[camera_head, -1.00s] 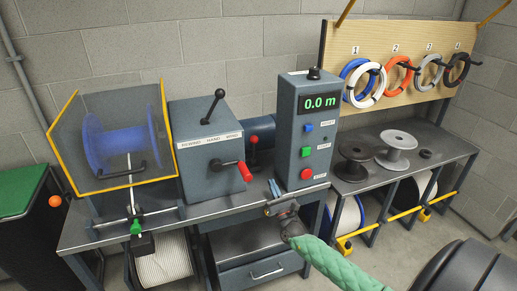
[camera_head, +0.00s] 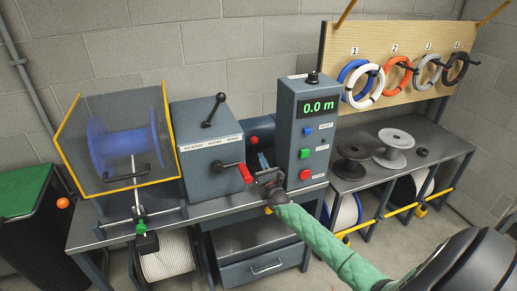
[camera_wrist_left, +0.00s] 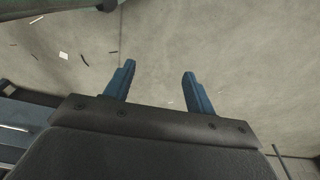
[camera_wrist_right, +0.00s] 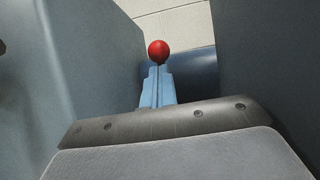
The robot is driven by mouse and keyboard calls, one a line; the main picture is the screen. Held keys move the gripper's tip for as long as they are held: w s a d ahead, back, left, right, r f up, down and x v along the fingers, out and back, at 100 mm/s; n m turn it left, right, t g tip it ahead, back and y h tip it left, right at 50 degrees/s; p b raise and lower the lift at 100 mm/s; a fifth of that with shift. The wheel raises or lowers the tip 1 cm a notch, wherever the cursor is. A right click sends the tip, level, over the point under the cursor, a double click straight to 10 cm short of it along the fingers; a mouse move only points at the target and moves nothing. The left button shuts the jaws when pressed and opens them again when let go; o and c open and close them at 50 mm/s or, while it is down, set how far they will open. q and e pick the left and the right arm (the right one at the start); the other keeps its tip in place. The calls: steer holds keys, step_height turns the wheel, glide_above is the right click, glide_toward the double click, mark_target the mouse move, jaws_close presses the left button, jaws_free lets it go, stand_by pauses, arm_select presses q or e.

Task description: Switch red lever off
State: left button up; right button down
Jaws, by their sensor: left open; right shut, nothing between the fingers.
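The red lever, with a red ball knob (camera_head: 254,139), stands in the gap between the grey rewind box (camera_head: 212,150) and the control box (camera_head: 308,140). Its lower part is hidden behind my right gripper (camera_head: 263,160). That gripper is shut and empty, with its fingers pointing into the gap. In the right wrist view the red ball (camera_wrist_right: 159,50) shows straight above and beyond the closed fingertips (camera_wrist_right: 158,72). I cannot tell whether they touch the lever. My left gripper (camera_wrist_left: 158,72) is open and empty over bare floor in its wrist view, away from the machine.
A red crank handle (camera_head: 245,173) sticks out just left of my right gripper. A black-knobbed lever (camera_head: 215,108) stands on the rewind box. A blue spool (camera_head: 120,145) sits behind a yellow-edged guard. The red button (camera_head: 306,174) is close on the right.

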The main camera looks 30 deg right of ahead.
mark_target(254, 150)
arm_select(q)
steer(key=shift+s+a+f+p, duration=0.35)
steer(key=shift+f, duration=0.5)
steer(key=shift+s+a+f+p, duration=0.35)
steer(key=shift+s+f+p, duration=0.05)
steer(key=shift+f, duration=0.4)
steer(key=shift+s+a+f+p, duration=0.35)
steer(key=shift+f, duration=0.5)
arm_select(e)
steer(key=shift+x, duration=2.1)
arm_select(q)
steer(key=shift+d+r+b, duration=0.2)
steer(key=shift+r+b, duration=0.1)
steer(key=shift+r, duration=0.05)
arm_select(e)
steer(key=shift+w+d+r+g, duration=0.2)
steer(key=shift+w+r+g, duration=0.3)
steer(key=shift+w+g, duration=0.3)
arm_select(q)
steer(key=shift+w, duration=0.1)
arm_select(e)
steer(key=shift+s+f, duration=0.1)
